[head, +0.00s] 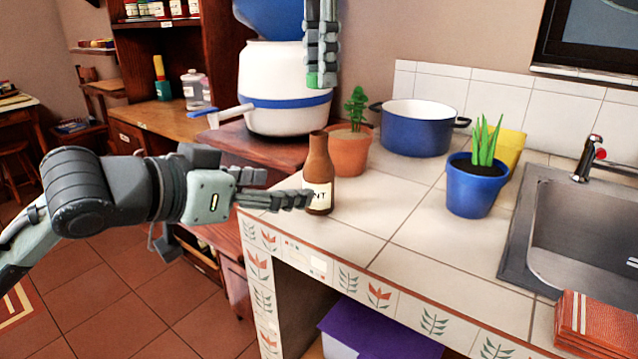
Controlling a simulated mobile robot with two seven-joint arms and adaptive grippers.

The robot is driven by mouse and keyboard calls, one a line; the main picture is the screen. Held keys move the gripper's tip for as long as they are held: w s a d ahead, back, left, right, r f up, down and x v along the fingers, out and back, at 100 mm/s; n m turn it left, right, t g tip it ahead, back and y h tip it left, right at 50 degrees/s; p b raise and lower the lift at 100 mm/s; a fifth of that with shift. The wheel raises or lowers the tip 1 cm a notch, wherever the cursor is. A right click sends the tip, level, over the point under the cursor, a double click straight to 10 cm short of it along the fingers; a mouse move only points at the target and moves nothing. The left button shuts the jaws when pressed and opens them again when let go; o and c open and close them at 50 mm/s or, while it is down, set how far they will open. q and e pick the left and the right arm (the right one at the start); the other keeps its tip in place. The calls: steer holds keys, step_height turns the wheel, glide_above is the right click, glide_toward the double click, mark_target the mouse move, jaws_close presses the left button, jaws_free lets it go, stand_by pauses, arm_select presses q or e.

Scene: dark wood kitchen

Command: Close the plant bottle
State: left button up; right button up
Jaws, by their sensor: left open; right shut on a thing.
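The brown plant bottle (317,160) stands upright near the left end of the tiled counter. Its pale label reads partly "NT", and its neck top is bare. My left gripper (300,199) comes in from the left at the height of the label. It is open, its fingertips at the bottle's left side, partly overlapping the label; I cannot tell whether they touch. My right gripper (321,72) hangs from the top edge, above the bottle. It is shut on a small green thing (313,80), mostly hidden by the fingers; its shape is unclear.
A potted plant in a terracotta pot (350,152) stands close behind the bottle. A blue pot (418,128), a blue planter (472,190) and a sink (580,235) are farther right. A white and blue container (285,90) stands behind left. The counter right of the bottle is clear.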

arm_select(q)
steer(key=x, duration=1)
steer(key=shift+w+f, duration=0.1)
steer(key=shift+f, duration=0.05)
jaws_close()
arm_select(e)
glide_above(320, 133)
steer(key=shift+f, duration=2.5)
